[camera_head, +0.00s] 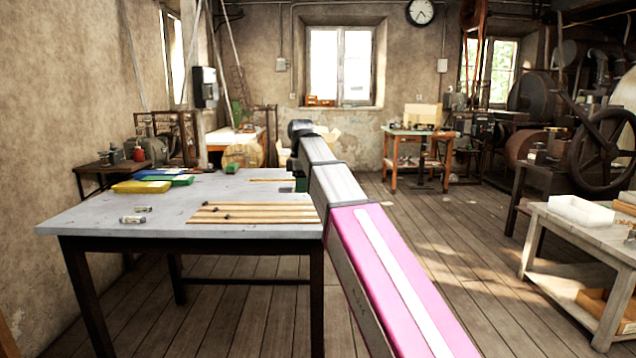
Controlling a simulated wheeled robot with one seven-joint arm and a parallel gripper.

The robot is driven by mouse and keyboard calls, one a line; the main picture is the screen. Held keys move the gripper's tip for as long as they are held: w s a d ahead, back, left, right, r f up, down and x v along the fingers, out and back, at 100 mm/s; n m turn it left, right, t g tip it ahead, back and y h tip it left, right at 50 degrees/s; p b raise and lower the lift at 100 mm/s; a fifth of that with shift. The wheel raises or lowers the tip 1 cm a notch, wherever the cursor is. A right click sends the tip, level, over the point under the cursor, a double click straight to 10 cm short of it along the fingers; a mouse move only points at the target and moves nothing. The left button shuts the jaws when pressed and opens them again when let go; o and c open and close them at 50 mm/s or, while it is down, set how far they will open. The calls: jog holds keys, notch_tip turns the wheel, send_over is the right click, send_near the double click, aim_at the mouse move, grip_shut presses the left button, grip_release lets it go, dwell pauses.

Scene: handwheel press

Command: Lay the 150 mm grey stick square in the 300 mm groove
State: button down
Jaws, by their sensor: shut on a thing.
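A pale wooden set of long strips with grooves between them (255,213) lies at the right front of the grey table. Two small dark pieces sit on it toward its left end. My gripper (300,183) is over the right side of the table, behind the grooved strips, mostly hidden by my own arm. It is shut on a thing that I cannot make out. A thin brownish strip (270,180) shows just left of my gripper; I cannot tell if it touches it. I cannot clearly pick out the 150 mm grey stick or tell the groove lengths.
Two short grey-white pieces (133,220) lie on the grey table (90,215) at the left front. Yellow (142,187) and blue-green flat boxes lie at its back left. The table's middle is clear. A wooden bench with a white tray (580,211) stands at right.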

aim_at(303, 218)
jog(key=shift+f, duration=0.2)
jog(key=shift+d+f, duration=0.1)
jog(key=shift+f, duration=3.2)
jog(key=shift+f, duration=0.9)
jog(key=c, duration=0.6)
grip_release()
jog(key=shift+r, duration=0.1)
